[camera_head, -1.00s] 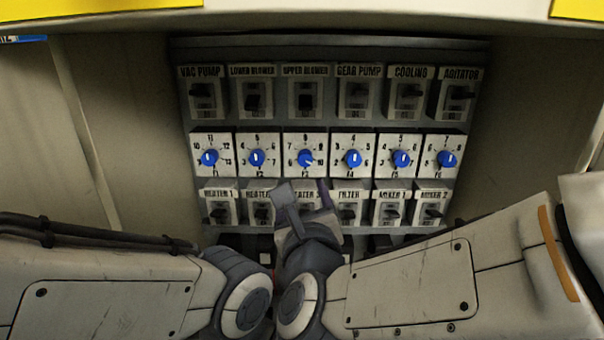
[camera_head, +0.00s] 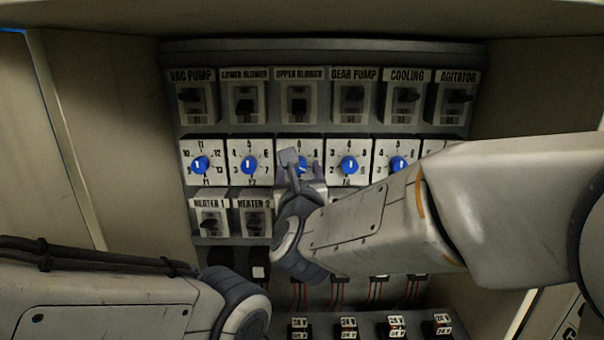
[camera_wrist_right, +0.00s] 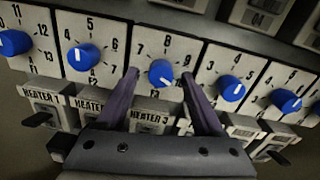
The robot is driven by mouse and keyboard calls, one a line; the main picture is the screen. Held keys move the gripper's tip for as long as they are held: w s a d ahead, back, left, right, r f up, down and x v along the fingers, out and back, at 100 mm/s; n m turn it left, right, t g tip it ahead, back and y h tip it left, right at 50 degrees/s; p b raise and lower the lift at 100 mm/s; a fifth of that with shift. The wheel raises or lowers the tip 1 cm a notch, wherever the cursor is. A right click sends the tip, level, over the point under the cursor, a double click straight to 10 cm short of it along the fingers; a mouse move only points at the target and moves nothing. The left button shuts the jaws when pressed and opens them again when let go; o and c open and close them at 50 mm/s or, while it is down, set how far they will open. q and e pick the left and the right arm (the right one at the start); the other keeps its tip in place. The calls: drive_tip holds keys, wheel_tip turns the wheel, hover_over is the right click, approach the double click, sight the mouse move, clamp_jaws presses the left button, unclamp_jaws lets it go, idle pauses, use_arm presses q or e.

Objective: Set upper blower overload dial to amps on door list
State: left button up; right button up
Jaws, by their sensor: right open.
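The upper blower overload dial, a blue knob (camera_head: 301,168) on a white numbered plate, sits in the middle row below the UPPER BLOWER switch (camera_head: 298,98). It also shows in the right wrist view (camera_wrist_right: 161,73), its white mark pointing down to the right, toward the 9 or 10 side. My right gripper (camera_head: 303,168) is open in front of this dial. In the right wrist view its two purple fingers (camera_wrist_right: 161,78) stand on either side of the knob, apart from it. My left arm shows at the lower left; its fingers are out of view. The door list is not in view.
Neighbouring blue dials (camera_head: 249,164) and (camera_head: 348,165) sit close on both sides. Labelled switches fill the row above, including LOWER BLOWER (camera_head: 245,98). HEATER switches (camera_head: 254,217) lie below. Red wires and 24 V blocks (camera_head: 347,327) are lower down.

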clamp_jaws()
drive_tip(key=shift+d, duration=0.2)
